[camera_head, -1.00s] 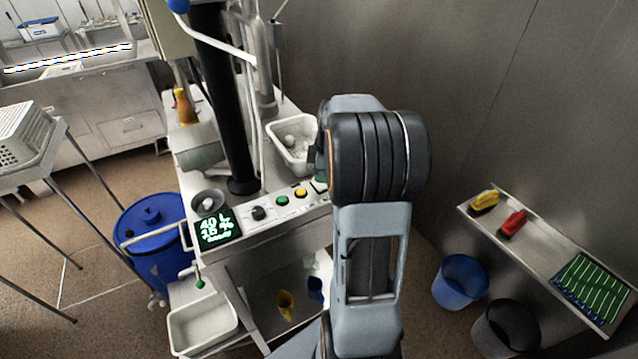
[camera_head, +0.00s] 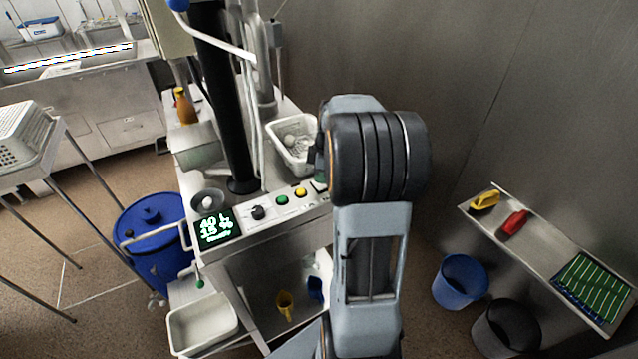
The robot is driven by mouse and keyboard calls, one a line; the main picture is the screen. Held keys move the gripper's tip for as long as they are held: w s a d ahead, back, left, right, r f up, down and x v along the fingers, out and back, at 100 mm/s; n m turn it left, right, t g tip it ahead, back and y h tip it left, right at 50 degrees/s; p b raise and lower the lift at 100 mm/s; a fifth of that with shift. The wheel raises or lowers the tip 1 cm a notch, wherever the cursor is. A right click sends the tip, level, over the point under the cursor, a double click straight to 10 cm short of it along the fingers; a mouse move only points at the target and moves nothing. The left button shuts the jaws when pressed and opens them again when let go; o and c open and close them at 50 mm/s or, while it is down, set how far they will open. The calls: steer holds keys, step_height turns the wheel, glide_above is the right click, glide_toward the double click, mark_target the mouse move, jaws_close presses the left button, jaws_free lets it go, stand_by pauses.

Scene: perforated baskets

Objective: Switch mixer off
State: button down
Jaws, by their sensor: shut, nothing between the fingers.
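The mixer's control panel (camera_head: 268,214) runs along the front edge of a steel machine left of centre in the head view. It has a lit display (camera_head: 217,230) with green figures, a dark knob (camera_head: 258,212), a green button (camera_head: 282,200) and a yellow button (camera_head: 301,193). The panel's right end is hidden behind my arm, so I cannot tell what controls are there. My arm's wrist is beside that right end. My gripper's fingers are hidden behind the wrist.
A white basket (camera_head: 278,131) with pale contents stands behind the panel. A black column (camera_head: 228,110) rises from the machine. A blue drum (camera_head: 148,222) is at left. At right are a shelf (camera_head: 537,256), a blue bin (camera_head: 460,283) and a black bin (camera_head: 508,328).

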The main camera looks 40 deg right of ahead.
mark_target(322, 186)
steer(key=shift+f+b, duration=0.8)
steer(key=shift+f, duration=0.25)
steer(key=shift+r, duration=0.1)
stand_by(0.3)
steer(key=shift+r+p, duration=2.55)
steer(key=shift+r, duration=0.95)
